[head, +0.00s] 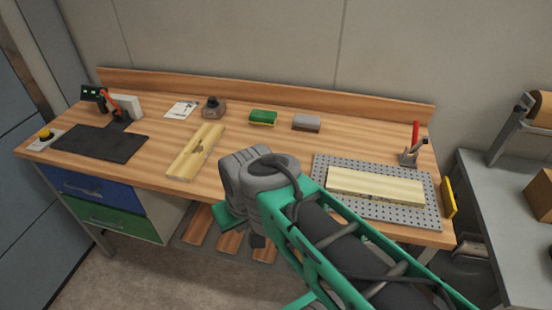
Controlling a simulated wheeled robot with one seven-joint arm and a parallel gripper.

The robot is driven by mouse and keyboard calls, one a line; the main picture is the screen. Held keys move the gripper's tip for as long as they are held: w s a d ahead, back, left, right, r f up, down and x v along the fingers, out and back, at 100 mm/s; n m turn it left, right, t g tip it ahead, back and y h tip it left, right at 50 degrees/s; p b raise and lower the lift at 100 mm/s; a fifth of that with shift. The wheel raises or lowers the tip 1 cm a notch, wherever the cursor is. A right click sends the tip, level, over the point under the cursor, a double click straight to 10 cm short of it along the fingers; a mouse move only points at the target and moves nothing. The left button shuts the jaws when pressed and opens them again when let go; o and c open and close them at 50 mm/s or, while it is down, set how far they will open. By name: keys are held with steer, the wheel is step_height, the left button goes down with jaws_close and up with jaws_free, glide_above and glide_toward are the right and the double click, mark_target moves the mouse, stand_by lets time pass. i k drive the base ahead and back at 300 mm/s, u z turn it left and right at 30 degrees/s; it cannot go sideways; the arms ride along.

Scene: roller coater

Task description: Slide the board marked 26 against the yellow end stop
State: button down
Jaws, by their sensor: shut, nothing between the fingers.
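A pale board (375,186) lies lengthwise on a grey perforated plate (326,165) at the right of the bench. The yellow end stop (448,197) stands at the plate's right edge, with a gap between it and the board. Another pale board (196,151) with a dark mark lies slanted at the left centre of the bench. No number is readable on either board. My gripper (257,241) is shut and empty, at the bench's front edge, left of the plate. My wrist hides much of it.
A red-handled clamp (411,148) stands behind the plate's right end. A green sponge (262,117), a grey block (306,123), and a dark knobbed object (213,107) sit along the back. A black mat (98,142) lies at left. A grey table (490,210) stands right.

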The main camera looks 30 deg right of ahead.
mark_target(367, 185)
steer(key=u, duration=0.35)
steer(key=i, duration=0.85)
steer(key=u, duration=0.15)
